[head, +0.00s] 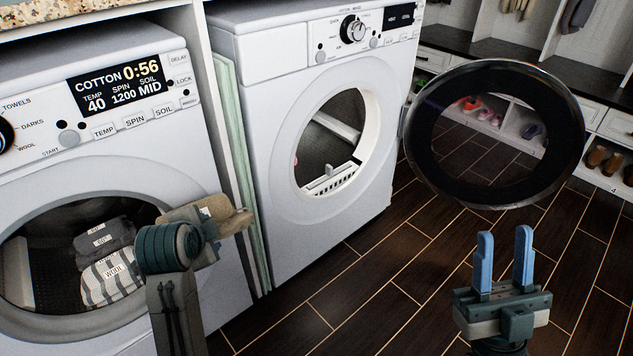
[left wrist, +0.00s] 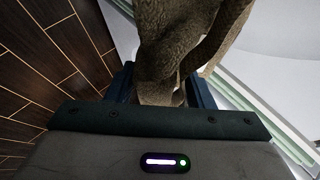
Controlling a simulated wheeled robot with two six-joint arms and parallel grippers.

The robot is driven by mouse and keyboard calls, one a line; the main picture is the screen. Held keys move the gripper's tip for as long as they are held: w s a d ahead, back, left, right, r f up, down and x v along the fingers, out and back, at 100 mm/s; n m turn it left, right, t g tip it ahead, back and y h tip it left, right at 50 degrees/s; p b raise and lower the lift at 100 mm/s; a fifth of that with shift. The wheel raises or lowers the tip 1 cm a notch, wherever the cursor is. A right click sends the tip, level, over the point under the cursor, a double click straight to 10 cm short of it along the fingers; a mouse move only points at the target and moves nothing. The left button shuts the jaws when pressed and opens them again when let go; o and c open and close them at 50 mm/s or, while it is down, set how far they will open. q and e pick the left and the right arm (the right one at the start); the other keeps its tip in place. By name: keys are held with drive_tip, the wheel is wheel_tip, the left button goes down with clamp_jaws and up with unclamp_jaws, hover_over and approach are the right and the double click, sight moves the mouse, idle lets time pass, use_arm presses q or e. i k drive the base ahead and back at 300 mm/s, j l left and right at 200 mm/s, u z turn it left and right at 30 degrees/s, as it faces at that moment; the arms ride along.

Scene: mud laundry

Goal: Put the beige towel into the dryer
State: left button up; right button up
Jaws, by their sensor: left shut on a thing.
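The beige towel (head: 232,216) is held by my left gripper in front of the gap between the two machines. In the left wrist view the towel (left wrist: 175,45) hangs folded between the fingers of my left gripper (left wrist: 160,92), which is shut on it. In the head view the left fingers are mostly hidden behind the wrist and towel. The dryer (head: 262,95) stands at the centre with its round door (head: 425,190) swung open to the right and its drum opening (head: 332,135) facing me. My right gripper (head: 504,262) is open and empty, above the floor at lower right.
A washer (head: 120,186) at left shows 0:56 and holds grey and striped laundry (head: 108,262). A pale green panel (head: 238,165) stands in the gap between machines. Shoe cubbies (head: 600,155) line the back right. The dark tiled floor (head: 365,300) before the dryer is clear.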

sight(307, 182)
drive_tip(key=i+z, duration=0.35)
drive_tip(key=z, duration=0.15)
drive_tip(key=i+z, duration=0.3)
drive_tip(key=z, duration=0.15)
drive_tip(key=i+j, duration=0.45)
drive_tip(key=i, duration=0.15)
